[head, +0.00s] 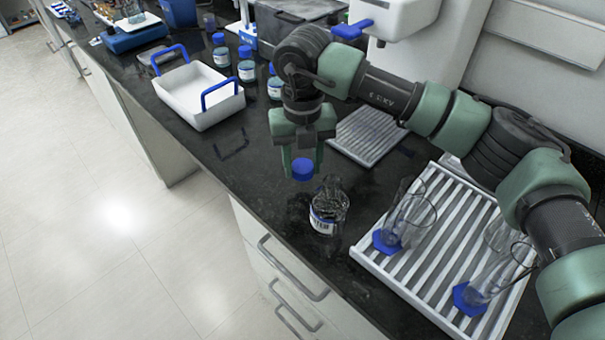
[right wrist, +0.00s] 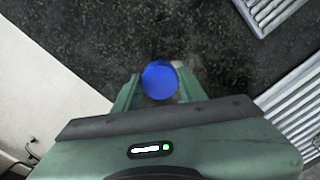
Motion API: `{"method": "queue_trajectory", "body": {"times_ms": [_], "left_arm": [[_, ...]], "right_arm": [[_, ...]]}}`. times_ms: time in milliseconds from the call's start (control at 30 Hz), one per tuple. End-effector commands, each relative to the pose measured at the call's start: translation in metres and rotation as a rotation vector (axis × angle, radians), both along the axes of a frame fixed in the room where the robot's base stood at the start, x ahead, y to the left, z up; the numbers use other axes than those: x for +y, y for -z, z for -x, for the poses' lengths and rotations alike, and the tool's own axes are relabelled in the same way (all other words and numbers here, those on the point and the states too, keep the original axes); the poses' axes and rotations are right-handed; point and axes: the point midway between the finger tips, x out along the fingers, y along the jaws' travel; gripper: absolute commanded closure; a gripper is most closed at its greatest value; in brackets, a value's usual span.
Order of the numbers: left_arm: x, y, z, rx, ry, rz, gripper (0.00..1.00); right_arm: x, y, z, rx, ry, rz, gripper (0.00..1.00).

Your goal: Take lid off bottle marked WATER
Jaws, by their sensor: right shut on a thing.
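A clear glass bottle (head: 328,207) with a white label stands upright on the black bench near its front edge. Its neck is bare, and the label is too small to read. My right gripper (head: 302,166) is shut on a blue lid (head: 302,172) and holds it beside the bottle's neck, a little to the left and apart from it. In the right wrist view the lid (right wrist: 160,80) sits between the two fingers of the gripper (right wrist: 159,88). My left gripper is not in view.
A white slatted rack (head: 375,255) with tilted glass cylinders on blue bases stands right of the bottle. Another slatted rack (head: 368,137) lies behind. A white tray (head: 195,95) with blue handles and several blue-capped bottles (head: 246,66) stand farther left.

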Motion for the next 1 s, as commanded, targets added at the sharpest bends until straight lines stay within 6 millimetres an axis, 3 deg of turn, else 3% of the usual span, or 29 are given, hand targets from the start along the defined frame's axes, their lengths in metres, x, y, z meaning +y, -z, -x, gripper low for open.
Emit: {"method": "queue_trajectory", "body": {"times_ms": [333,733,767,800,1000], "left_arm": [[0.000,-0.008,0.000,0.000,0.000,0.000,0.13],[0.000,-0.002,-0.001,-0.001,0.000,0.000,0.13],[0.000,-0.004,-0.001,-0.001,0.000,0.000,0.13],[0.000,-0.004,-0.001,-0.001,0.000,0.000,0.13],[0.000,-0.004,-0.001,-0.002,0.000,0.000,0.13]], "right_arm": [[0.000,0.041,0.001,0.003,0.001,0.001,1.00],[0.000,0.049,0.000,0.000,0.000,0.000,1.00],[0.000,0.047,0.000,0.000,0.000,0.000,0.51],[0.000,0.047,0.000,0.000,0.000,0.000,0.40],[0.000,0.047,0.000,0.001,0.000,0.001,0.37]]}}
